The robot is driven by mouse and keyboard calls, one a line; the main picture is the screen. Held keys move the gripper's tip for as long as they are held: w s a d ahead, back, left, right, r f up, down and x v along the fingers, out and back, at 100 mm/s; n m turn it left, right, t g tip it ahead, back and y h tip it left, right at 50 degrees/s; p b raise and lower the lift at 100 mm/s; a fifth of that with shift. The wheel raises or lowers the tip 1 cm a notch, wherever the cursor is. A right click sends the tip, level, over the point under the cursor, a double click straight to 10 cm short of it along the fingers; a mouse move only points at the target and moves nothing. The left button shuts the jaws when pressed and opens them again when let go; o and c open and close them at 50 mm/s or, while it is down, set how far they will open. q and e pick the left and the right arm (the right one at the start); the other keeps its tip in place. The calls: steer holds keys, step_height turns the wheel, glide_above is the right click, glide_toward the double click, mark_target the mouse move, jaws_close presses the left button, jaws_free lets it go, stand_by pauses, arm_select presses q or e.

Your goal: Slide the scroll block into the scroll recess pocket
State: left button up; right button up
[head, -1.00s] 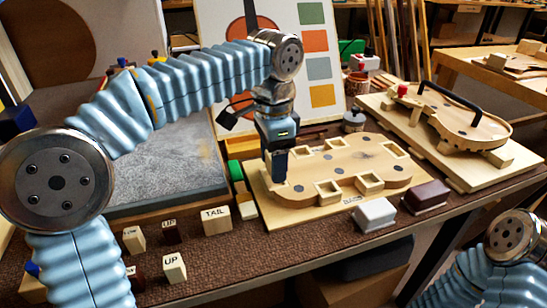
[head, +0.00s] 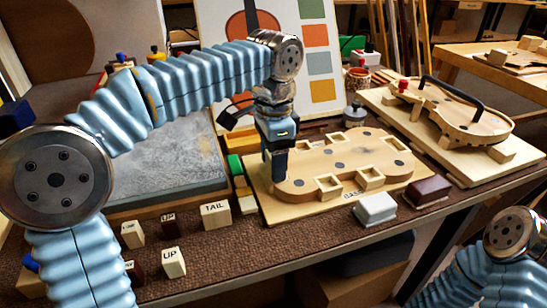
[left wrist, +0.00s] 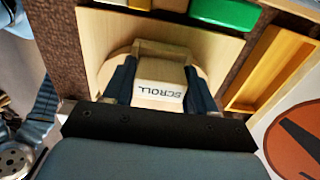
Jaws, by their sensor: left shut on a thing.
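The scroll block (left wrist: 160,92), pale wood with SCROLL written on its face, is between the dark fingers of my left gripper (left wrist: 160,85) in the left wrist view. My left gripper (head: 275,172) is shut on it, over the near-left end of the violin-shaped form on its board (head: 300,212). A raised wooden rim (left wrist: 165,48), seemingly of the scroll recess pocket, shows just beyond the block. The block hides much of the pocket, and I cannot tell whether it is inside. In the head view the gripper hides the block. My right gripper is out of view.
TAIL block (head: 215,214) and UP block (head: 173,262) stand in front. A green block (head: 235,166) is close left of the board. White (head: 375,208) and maroon (head: 428,191) blocks lie along the front edge. A violin jig (head: 465,125) is at right.

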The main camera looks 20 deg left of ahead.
arm_select(q)
steer(key=shift+f, duration=0.15)
steer(key=o, duration=1.1)
step_height(320, 180, up, 14)
steer(key=p, duration=0.3)
steer(key=shift+f, duration=0.1)
